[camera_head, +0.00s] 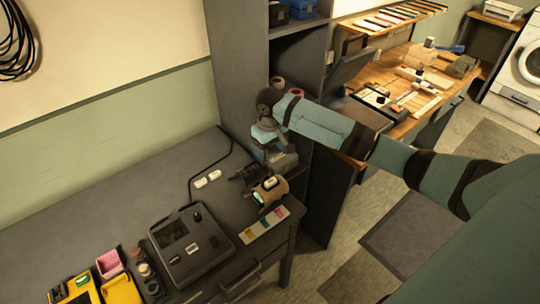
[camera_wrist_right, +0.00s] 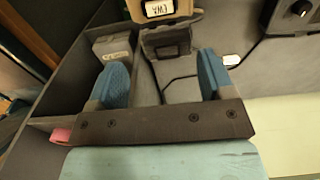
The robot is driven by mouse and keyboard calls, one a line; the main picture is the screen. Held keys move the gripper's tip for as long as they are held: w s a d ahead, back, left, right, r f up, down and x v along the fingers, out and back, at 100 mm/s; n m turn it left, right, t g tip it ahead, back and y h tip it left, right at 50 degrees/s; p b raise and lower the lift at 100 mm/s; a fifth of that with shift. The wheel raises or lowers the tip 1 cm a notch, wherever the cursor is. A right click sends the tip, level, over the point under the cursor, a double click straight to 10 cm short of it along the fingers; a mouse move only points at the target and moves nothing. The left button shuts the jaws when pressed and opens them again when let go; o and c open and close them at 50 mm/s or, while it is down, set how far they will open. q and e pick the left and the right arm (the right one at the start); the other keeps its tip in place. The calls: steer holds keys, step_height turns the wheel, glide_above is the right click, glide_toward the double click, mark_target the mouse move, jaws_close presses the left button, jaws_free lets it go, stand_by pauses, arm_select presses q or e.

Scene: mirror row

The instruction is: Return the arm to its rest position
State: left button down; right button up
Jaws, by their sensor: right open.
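My right arm (camera_head: 325,125) reaches in from the right in the head view, with its elbow bent and the wrist over the far right end of the grey desk. My right gripper (camera_head: 264,148) points down there, near the tall shelf unit. In the right wrist view its two blue fingers (camera_wrist_right: 164,78) stand wide apart with nothing between them. A tan device with a lit green screen (camera_head: 269,191) stands on the desk just beyond the fingers. A dark device (camera_head: 244,175) lies beside it. My left gripper is not in view.
The grey desk (camera_head: 110,205) holds a black case (camera_head: 190,245), a colour-strip card (camera_head: 264,224), a pink bin (camera_head: 109,263) and white blocks (camera_head: 208,179). A grey shelf unit (camera_head: 235,60) rises close behind the gripper. A cluttered wooden workbench (camera_head: 400,122) stands at right.

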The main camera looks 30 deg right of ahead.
stand_by(0.4)
steer(key=s+a+f+t+y, duration=0.1)
steer(key=s+a+f, duration=0.3)
steer(key=a, duration=0.1)
steer(key=s+a+f+n+t+y, duration=0.1)
steer(key=s+a+f+t, duration=0.1)
steer(key=s+a+f, duration=0.2)
steer(key=s+a+f+n+t+y+p, duration=0.1)
steer(key=s+a+f+t, duration=0.1)
steer(key=s+a+f, duration=0.2)
steer(key=shift+a+f+y, duration=0.3)
steer(key=shift+a+f, duration=0.65)
steer(key=shift+f, duration=0.15)
steer(key=s+a+t+p, duration=0.1)
steer(key=s+t, duration=0.5)
steer(key=s, duration=0.9)
steer(key=shift+a+r, duration=0.25)
steer(key=shift+a, duration=0.25)
steer(key=shift+s, duration=0.1)
